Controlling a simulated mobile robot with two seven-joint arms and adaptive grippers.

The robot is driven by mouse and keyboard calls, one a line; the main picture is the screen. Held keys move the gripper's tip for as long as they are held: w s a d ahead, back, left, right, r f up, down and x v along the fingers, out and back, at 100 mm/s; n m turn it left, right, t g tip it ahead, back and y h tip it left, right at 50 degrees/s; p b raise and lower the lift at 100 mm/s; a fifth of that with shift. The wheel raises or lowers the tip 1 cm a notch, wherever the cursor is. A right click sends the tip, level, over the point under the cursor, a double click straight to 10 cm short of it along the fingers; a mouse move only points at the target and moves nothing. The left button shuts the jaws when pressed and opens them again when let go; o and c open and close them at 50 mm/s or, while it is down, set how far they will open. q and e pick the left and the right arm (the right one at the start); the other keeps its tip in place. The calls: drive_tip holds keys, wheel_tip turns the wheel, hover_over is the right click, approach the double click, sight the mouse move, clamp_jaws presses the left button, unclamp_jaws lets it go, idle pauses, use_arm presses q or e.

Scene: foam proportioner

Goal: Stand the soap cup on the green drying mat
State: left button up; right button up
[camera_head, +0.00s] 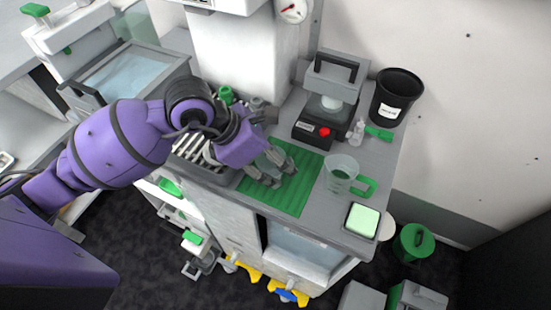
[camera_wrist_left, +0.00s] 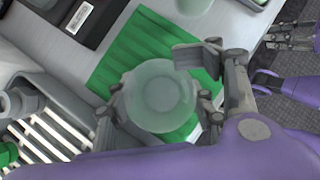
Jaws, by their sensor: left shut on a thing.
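The soap cup (camera_wrist_left: 160,95) is a round, translucent whitish vessel, seen from above in the left wrist view. My left gripper (camera_wrist_left: 160,112) is shut on it, a finger on either side. In the head view my left gripper (camera_head: 268,170) is over the green drying mat (camera_head: 290,197), and the cup is hidden or too hard to make out there. The ribbed mat also shows beneath the cup in the left wrist view (camera_wrist_left: 139,45). I cannot tell whether the cup touches the mat. My right gripper (camera_wrist_left: 290,38) shows small at the upper right of that view.
A clear jug with a green handle (camera_head: 341,174) stands right of the mat. A pale green pad in a tray (camera_head: 362,220) is near the counter's front right corner. A grey machine with a red button (camera_head: 325,106) and a black bin (camera_head: 396,97) stand behind. A slotted rack (camera_head: 190,148) lies left.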

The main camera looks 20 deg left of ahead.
use_arm(q)
drive_tip(key=o, duration=1.8)
drive_tip(key=shift+f, duration=0.1)
drive_tip(key=shift+a+r, duration=0.1)
drive_tip(key=shift+r, duration=0.25)
drive_tip(key=v, duration=1.1)
drive_tip(key=shift+r, duration=0.25)
drive_tip(key=shift+s+a, duration=0.1)
drive_tip(key=shift+a, duration=0.05)
